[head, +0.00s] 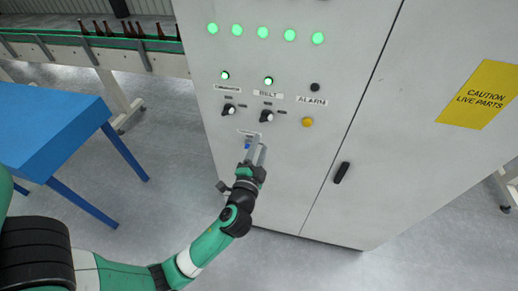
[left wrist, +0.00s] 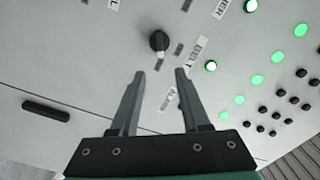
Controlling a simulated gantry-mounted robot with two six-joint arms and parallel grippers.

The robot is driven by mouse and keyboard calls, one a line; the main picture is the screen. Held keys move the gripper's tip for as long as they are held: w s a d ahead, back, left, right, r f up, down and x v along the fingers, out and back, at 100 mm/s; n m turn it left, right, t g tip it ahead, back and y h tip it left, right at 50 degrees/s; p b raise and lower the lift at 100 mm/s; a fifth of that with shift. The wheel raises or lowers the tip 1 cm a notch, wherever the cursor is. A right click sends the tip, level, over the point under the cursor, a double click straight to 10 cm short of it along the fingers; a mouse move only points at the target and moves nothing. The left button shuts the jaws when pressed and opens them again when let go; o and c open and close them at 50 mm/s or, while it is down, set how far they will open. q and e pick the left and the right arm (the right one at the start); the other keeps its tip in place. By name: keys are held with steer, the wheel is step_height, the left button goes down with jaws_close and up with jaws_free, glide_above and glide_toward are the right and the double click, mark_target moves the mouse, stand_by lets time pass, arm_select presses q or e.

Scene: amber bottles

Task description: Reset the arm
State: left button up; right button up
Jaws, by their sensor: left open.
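My left gripper (head: 257,148) is open and empty in front of the grey control cabinet (head: 360,60), below its knobs. In the left wrist view, the two fingers (left wrist: 160,75) stand apart and point toward the black BELT knob (left wrist: 159,41), with nothing between the tips. In the head view the BELT knob (head: 267,116) is just above the fingertips. I cannot tell whether the fingers touch the panel. My right gripper is not in view.
A second knob (head: 229,110) and a yellow ALARM button (head: 307,122) flank the BELT knob. A black door handle (head: 341,172) sits lower right. A blue table (head: 50,125) stands at left; a conveyor (head: 110,50) with brown bottles runs behind. Floor between table and cabinet is clear.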

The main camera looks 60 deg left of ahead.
arm_select(q)
steer(key=shift+r, duration=0.1)
stand_by(0.5)
steer(key=w+d+r+n+t+p, duration=0.1)
steer(key=w+d+r+t+p, duration=0.15)
steer(key=r, duration=0.85)
steer(key=w+d+r+n+t+p, duration=0.1)
steer(key=w+d+r+t+p, duration=0.15)
steer(key=r, duration=0.75)
steer(key=w+d+r+n+t+p, duration=0.1)
steer(key=w+d+r+n+p, duration=0.2)
steer(key=r, duration=0.8)
steer(key=s+d+r+m+t+h, duration=0.1)
steer(key=s+d+r+t+h, duration=0.1)
steer(key=d+r+h, duration=0.3)
steer(key=s+d+r+m+t+h+p, duration=0.1)
steer(key=s+d+r+t+h, duration=0.2)
steer(key=r, duration=0.7)
steer(key=s+d+r+m+t+h, duration=0.1)
steer(key=s+d+r+t+h, duration=0.1)
steer(key=d+r+t+h, duration=0.3)
steer(key=d+r+h, duration=0.3)
steer(key=d, duration=0.1)
steer(key=shift+s+r+m+p, duration=0.25)
steer(key=shift+r+m+p, duration=0.05)
steer(key=shift+m+p, duration=0.1)
